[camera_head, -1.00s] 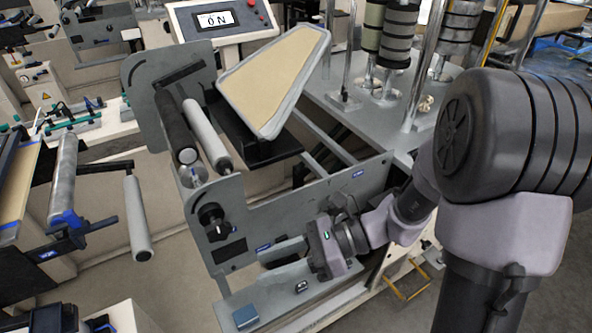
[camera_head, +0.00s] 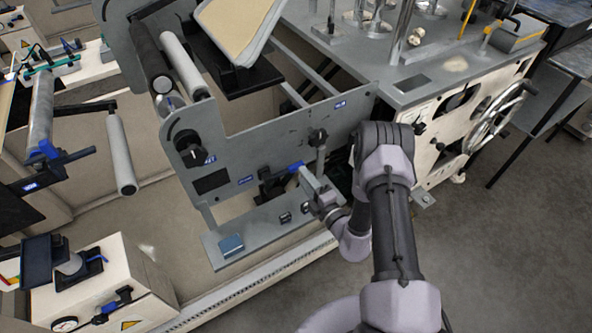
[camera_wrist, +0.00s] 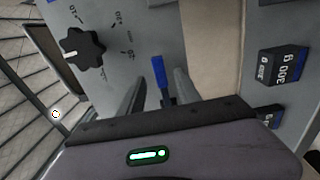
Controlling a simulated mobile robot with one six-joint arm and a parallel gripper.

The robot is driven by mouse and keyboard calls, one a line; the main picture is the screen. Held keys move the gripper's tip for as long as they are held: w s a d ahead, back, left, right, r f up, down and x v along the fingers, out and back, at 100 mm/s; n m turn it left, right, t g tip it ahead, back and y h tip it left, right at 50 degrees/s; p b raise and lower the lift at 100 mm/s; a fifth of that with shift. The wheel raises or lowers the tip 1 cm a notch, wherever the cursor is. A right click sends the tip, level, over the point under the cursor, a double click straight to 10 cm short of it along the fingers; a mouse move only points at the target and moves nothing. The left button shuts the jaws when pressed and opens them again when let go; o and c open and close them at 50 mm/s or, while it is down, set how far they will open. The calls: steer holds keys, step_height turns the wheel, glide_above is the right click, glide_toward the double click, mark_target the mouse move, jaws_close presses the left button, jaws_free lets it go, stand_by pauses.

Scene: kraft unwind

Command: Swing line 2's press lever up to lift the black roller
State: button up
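The press lever shows in the head view as a black arm with a blue handle (camera_head: 295,167), low on the grey side plate of the machine. In the wrist view the blue handle (camera_wrist: 159,72) stands between my two fingers, with a visible gap on each side. My gripper (camera_wrist: 161,80) is open; in the head view it (camera_head: 309,181) is at the lever's handle end. Whether a finger touches the handle I cannot tell. The black roller (camera_head: 147,55) lies beside a pale roller (camera_head: 186,65) at the upper left. Whether it touches that roller is unclear.
A black knob (camera_wrist: 82,47) with a number dial is left of the lever in the wrist view. Dark number blocks (camera_wrist: 282,66) are at the right. A handwheel (camera_head: 495,115) is at the right.

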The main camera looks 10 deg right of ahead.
mark_target(296, 167)
steer(key=b+x, duration=0.1)
steer(key=x, duration=0.4)
steer(key=shift+w+a, duration=0.1)
steer(key=shift+w, duration=0.25)
steer(key=shift+c, duration=0.2)
jaws_close()
stand_by(0.9)
